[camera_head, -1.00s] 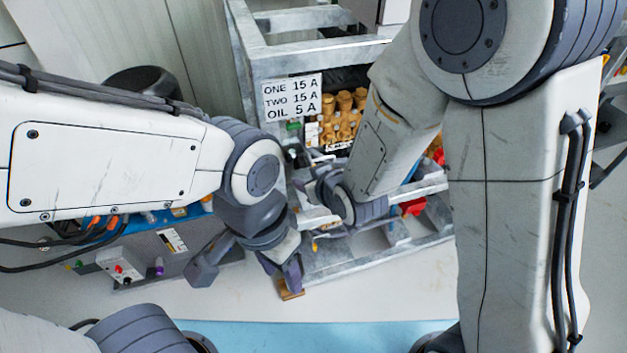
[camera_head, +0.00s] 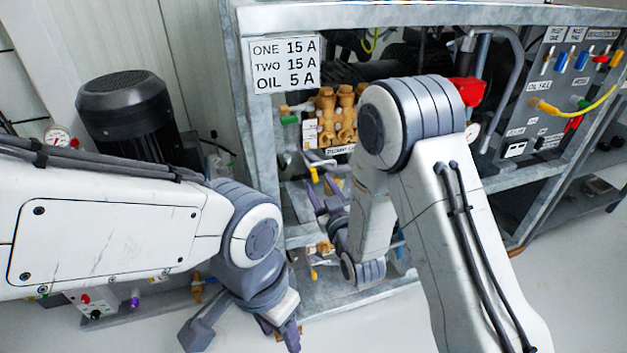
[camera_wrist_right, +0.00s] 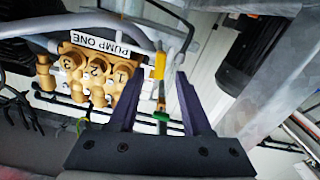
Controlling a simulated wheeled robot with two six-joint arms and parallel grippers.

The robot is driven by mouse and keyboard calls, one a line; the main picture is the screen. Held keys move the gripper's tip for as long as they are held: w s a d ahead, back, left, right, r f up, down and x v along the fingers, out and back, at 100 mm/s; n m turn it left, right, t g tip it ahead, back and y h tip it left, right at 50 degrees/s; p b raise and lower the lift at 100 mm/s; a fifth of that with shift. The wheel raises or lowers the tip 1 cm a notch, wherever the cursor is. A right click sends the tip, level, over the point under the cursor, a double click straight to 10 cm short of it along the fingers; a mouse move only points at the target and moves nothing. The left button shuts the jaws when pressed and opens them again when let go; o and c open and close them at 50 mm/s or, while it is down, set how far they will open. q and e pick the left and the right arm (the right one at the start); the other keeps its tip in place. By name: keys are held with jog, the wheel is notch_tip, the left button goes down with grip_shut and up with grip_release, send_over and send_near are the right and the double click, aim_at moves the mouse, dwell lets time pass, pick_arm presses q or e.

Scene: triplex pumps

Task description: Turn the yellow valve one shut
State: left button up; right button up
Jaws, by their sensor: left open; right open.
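A yellow valve handle (camera_wrist_right: 160,66) stands beside the brass pump (camera_wrist_right: 98,75) labelled PUMP ONE in the right wrist view. A yellow handle also shows below the upper brass pump in the head view (camera_head: 314,174). My right gripper (camera_wrist_right: 156,80) is open, with its purple fingers either side of the handle in the picture. I cannot tell how deep the handle sits between them, and no contact is visible. In the head view my right gripper (camera_head: 325,198) is partly hidden by its arm. My left gripper (camera_head: 243,335) is open and empty, low in front of the frame.
A grey metal frame (camera_head: 420,15) surrounds the pumps. A white sign (camera_head: 285,64) hangs at its left post. A lower yellow handle (camera_head: 313,273) shows beneath. A black motor (camera_head: 125,105) stands left, and a control panel (camera_head: 560,90) is at right. A green part (camera_wrist_right: 162,116) lies between my right fingers.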

aim_at(315, 176)
jog(key=x, duration=0.5)
jog(key=shift+b, duration=0.3)
grip_shut()
